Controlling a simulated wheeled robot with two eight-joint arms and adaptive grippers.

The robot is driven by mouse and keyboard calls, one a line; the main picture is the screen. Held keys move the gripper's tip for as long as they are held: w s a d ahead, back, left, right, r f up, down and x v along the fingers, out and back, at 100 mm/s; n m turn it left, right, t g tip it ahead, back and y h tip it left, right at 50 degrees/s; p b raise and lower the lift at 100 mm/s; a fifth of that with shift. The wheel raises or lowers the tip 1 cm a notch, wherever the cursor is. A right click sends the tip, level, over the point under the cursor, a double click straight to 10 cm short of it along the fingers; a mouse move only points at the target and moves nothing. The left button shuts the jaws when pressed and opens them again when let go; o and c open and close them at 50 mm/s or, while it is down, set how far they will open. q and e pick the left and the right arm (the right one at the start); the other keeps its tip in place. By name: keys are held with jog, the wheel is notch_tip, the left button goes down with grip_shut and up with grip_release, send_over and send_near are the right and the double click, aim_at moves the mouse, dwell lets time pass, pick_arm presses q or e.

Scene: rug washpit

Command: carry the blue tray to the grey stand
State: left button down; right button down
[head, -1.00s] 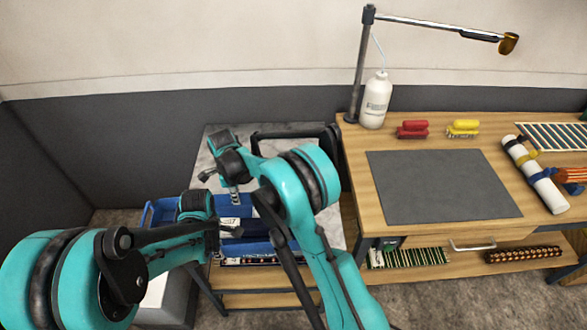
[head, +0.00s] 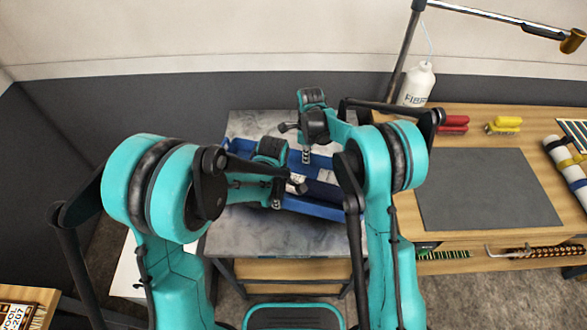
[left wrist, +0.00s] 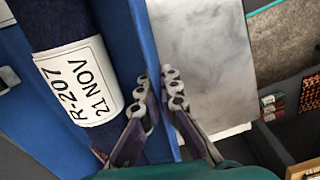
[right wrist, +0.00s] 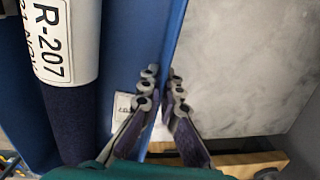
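The blue tray (head: 318,207) is over the grey, marble-like top of the stand (head: 275,238) in the head view. I cannot tell whether it rests on it or hangs just above. A dark blue rolled rug lies in it, labelled R-207 (left wrist: 80,82); the label also shows in the right wrist view (right wrist: 47,40). My left gripper (head: 277,202) is shut on the tray's near-left wall, one finger on each side (left wrist: 160,92). My right gripper (head: 306,156) is shut on the tray's far wall (right wrist: 160,88). My arms hide part of the tray.
A wooden workbench (head: 475,245) with a dark grey mat (head: 485,190) stands close on the right. A white bottle (head: 416,84), red brush (head: 453,123) and yellow brush (head: 503,125) are on it. Bare stand top shows in front of the tray. A wall is behind.

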aim_at(306, 165)
pick_arm(q)
jog(key=shift+f, duration=0.2)
pick_arm(e)
jog(key=shift+f, duration=0.2)
